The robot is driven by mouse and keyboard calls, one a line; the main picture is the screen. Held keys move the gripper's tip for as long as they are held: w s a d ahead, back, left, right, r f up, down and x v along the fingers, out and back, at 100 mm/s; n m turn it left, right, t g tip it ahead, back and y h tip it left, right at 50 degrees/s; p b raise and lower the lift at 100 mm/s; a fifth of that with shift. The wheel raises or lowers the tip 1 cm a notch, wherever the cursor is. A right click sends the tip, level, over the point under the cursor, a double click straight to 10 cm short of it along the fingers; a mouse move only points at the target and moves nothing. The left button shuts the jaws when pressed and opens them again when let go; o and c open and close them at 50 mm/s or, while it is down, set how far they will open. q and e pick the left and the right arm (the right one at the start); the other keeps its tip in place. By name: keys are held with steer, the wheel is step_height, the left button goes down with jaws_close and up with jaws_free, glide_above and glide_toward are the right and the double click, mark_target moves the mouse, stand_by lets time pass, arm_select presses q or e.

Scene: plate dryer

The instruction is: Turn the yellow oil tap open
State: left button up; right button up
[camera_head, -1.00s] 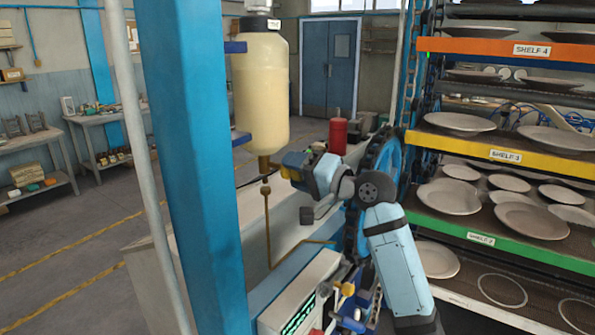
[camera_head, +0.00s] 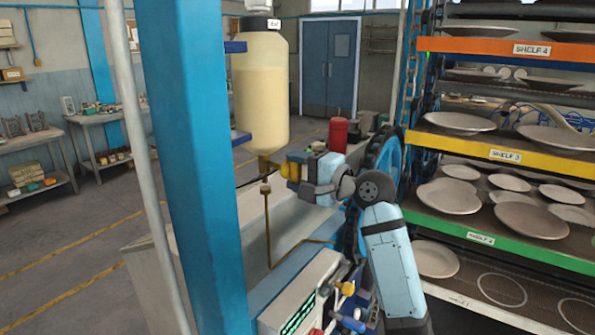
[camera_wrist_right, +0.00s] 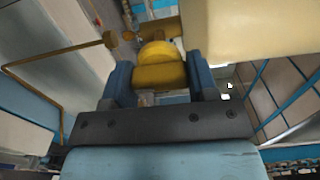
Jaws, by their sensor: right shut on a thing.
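The yellow oil tap (camera_wrist_right: 158,68) sits between the two blue fingers of my right gripper (camera_wrist_right: 160,84) in the right wrist view. The fingers are shut on its handle. In the head view my right gripper (camera_head: 292,166) is at the tap, just below the oil bottle (camera_head: 262,95), and hides most of the tap. The bottle is large and filled with pale yellow oil. A thin brown pipe (camera_head: 267,228) with a small cup on top stands below the tap outlet. My left gripper is not in either view.
A blue post (camera_head: 190,150) stands close on the left of the bottle. A rack with plates (camera_head: 450,197) fills the right side. A red cylinder (camera_head: 338,135) and a blue wheel (camera_head: 388,150) are behind my right arm. A control box (camera_head: 300,300) is below.

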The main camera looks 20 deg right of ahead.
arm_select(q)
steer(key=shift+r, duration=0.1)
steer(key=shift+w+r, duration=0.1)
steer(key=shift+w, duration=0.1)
arm_select(e)
steer(key=o, duration=0.9)
arm_select(q)
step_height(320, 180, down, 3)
steer(key=b, duration=0.3)
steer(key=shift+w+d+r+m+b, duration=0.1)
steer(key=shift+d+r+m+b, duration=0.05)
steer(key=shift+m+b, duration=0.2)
arm_select(e)
steer(key=v, duration=1.3)
steer(key=shift+s+d, duration=0.25)
